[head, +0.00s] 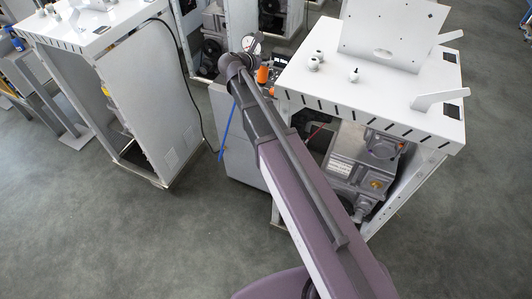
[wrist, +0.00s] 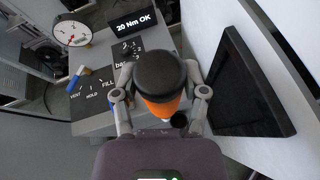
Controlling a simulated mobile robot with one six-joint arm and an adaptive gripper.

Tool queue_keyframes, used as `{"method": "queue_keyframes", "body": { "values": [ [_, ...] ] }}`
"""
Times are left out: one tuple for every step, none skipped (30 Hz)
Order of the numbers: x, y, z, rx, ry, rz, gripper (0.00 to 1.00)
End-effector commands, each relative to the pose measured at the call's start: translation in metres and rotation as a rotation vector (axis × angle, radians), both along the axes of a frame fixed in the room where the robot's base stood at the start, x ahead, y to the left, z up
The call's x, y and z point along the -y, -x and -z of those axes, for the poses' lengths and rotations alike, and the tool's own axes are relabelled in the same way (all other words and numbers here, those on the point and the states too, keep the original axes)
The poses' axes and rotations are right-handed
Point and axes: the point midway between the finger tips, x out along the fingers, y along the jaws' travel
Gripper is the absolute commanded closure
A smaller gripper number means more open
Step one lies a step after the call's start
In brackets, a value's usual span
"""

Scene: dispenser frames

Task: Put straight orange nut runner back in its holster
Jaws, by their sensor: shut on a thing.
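In the wrist view, an orange nut runner (wrist: 160,107) with a round black cap sits between the two fingers of my gripper (wrist: 161,98). The gripper is shut on it, and I see it from above its cap. Its lower part is hidden below the cap and body. I cannot make out a holster clearly.
A grey panel (wrist: 93,126) with labels, a dial gauge (wrist: 72,33), a blue-handled lever (wrist: 77,75) and a "20 Nm OK" display (wrist: 133,21) lie left and behind. A black screen (wrist: 247,92) is at right. The white tabletop (head: 385,82) carries small knobs and a tilted plate.

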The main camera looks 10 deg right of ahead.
Motion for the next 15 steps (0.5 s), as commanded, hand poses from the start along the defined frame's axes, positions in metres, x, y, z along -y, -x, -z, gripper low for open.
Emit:
{"method": "queue_keyframes", "body": {
  "values": [
    [0.000,-0.001,0.017,-0.006,0.009,-0.001,1.00],
    [0.000,-0.001,0.021,-0.010,0.013,0.000,1.00],
    [0.000,-0.001,0.028,-0.015,0.020,0.000,1.00],
    [0.000,-0.001,0.032,-0.019,0.025,0.000,1.00],
    [0.000,0.000,0.037,-0.022,0.029,0.000,1.00],
    [0.000,0.000,0.043,-0.028,0.036,0.000,1.00],
    [0.000,0.000,0.048,-0.032,0.041,0.000,1.00],
    [0.001,0.000,0.053,-0.036,0.046,0.001,1.00],
    [0.001,0.000,0.058,-0.039,0.052,0.002,1.00],
    [0.001,0.000,0.063,-0.043,0.056,0.002,1.00],
    [0.001,0.000,0.067,-0.047,0.060,0.001,1.00],
    [0.001,0.000,0.072,-0.050,0.065,0.001,1.00],
    [0.001,0.000,0.075,-0.054,0.070,0.001,1.00],
    [0.001,0.000,0.078,-0.057,0.072,0.000,1.00],
    [0.001,0.000,0.082,-0.060,0.076,0.001,1.00]
  ]
}}
